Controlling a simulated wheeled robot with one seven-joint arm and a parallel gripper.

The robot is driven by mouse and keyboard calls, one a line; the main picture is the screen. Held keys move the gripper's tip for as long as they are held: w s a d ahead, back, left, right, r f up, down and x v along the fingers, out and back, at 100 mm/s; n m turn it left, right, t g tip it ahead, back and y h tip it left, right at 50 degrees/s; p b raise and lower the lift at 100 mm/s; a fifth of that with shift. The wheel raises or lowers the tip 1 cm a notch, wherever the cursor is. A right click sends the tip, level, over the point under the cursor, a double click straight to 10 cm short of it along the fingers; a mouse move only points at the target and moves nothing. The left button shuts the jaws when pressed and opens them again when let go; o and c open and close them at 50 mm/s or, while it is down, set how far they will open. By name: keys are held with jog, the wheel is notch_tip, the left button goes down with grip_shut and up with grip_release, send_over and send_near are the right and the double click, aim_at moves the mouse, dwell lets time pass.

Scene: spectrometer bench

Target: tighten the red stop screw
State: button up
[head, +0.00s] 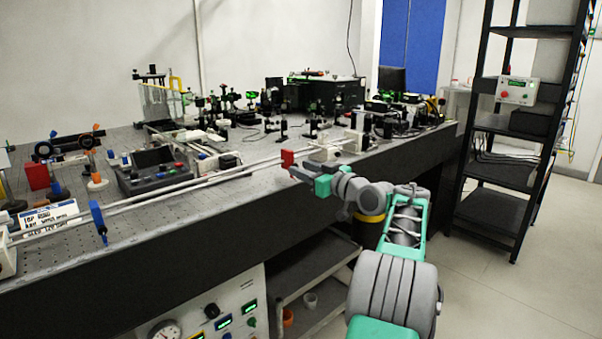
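A small red piece (287,158) stands at the near side of the long twin-rod rail (222,174), close to the bench's front edge. It looks like the red stop screw or its knob, but it is too small to tell its shape or how far it is turned. My gripper (297,173) reaches in from the right, with its grey fingers just below and right of the red piece. I cannot tell whether the fingers touch it, or whether they are open or shut.
A pale carriage (322,153) sits on the rail just right of the red piece. Optics mounts crowd the back. A black shelf rack (510,190) stands right, with open floor before it.

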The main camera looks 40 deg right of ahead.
jog(key=shift+w, duration=0.45)
grip_shut()
dwell(0.3)
